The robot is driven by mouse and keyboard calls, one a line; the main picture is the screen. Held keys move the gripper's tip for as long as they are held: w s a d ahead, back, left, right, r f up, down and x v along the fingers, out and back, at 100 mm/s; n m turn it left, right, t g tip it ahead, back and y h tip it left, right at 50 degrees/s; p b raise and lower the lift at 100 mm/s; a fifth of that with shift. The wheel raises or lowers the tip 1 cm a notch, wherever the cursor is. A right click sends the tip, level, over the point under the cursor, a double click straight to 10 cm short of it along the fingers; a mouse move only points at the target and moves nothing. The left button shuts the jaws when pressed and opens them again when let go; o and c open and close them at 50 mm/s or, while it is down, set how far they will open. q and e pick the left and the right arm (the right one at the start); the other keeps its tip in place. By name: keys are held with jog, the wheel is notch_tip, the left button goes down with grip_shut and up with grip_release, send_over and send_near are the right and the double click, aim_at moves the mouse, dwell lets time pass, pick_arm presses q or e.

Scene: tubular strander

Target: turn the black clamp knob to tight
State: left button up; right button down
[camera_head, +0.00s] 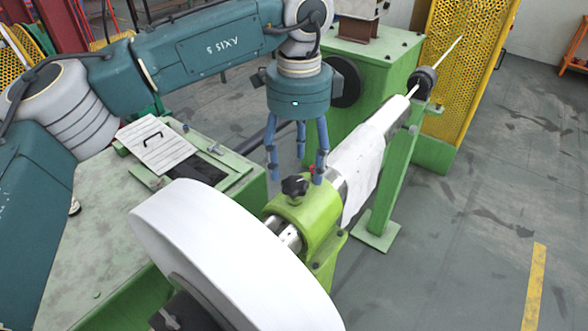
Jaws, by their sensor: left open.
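The black clamp knob (294,186) is a lobed knob on top of the light green clamp housing (318,212), in the middle of the head view. The fingers hang behind and above the knob in the picture, one to each side; I cannot tell whether either touches anything. The knob's top is unobstructed. My right gripper is not in view.
A large white wheel (215,235) stands in front of the clamp. A shaft with a white wrap (362,165) runs to the back right. A green machine bed (95,245) with a lidded plate lies left. Yellow mesh guards (462,60) stand behind.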

aim_at(294, 182)
pick_arm(q)
jog(key=f, duration=0.1)
jog(key=a+f+p, duration=0.1)
jog(key=f, duration=0.1)
jog(key=shift+a+f, duration=0.15)
jog(key=shift+f, duration=0.3)
jog(key=shift+d+f, duration=0.15)
jog(key=shift+d, duration=0.2)
jog(key=shift+c, duration=0.8)
jog(key=c, duration=1)
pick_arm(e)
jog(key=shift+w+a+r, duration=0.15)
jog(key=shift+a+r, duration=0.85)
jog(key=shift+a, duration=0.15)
